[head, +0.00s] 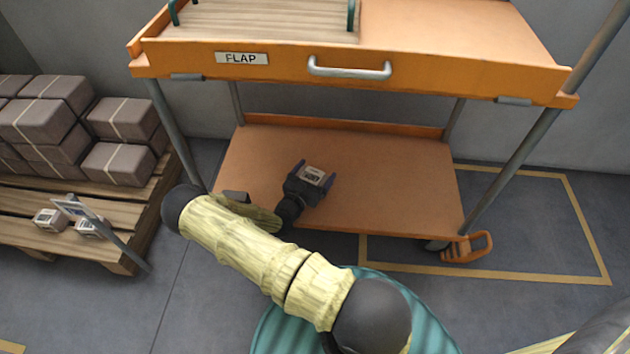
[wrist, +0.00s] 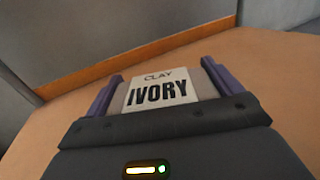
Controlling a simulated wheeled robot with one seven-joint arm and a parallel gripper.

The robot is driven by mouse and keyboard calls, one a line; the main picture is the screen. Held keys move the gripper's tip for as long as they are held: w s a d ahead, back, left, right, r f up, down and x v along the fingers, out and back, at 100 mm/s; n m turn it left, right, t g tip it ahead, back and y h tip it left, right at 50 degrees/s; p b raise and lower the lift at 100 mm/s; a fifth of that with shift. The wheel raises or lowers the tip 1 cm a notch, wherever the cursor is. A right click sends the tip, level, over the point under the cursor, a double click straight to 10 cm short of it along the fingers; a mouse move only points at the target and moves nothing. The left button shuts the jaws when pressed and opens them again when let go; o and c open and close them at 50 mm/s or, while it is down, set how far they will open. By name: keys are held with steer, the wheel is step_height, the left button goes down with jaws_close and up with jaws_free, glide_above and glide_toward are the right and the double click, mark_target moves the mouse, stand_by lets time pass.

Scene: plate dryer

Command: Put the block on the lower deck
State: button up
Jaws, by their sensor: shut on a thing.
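The block is small and greyish with a white label reading "CLAY IVORY"; the block (wrist: 208,84) sits between the purple fingers of my gripper (wrist: 160,85) in the wrist view. In the head view my gripper (head: 315,178) is over the lower deck (head: 400,180), a flat orange-brown shelf of the cart, and the block (head: 312,174) shows between the fingers. My gripper is shut on the block. I cannot tell whether the block's underside touches the deck.
Grey posts (head: 500,180) stand at the corners. An orange pedal (head: 468,248) is at the front right. A pallet (head: 130,225) with wrapped bricks stands left. The lower deck's right side is clear.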

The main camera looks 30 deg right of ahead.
mark_target(314, 181)
step_height(314, 181, down, 4)
steer(key=shift+r+b, duration=0.15)
steer(key=shift+b, duration=1.05)
steer(key=shift+r, duration=0.1)
steer(key=o, duration=1.2)
steer(key=shift+f, duration=0.2)
steer(key=shift+c, duration=0.2)
steer(key=shift+r, duration=0.1)
steer(key=shift+s+a+r, duration=0.1)
steer(key=shift+a, duration=0.1)
steer(key=p+v, duration=0.5)
steer(key=v, duration=0.6)
steer(key=shift+s+a, duration=0.2)
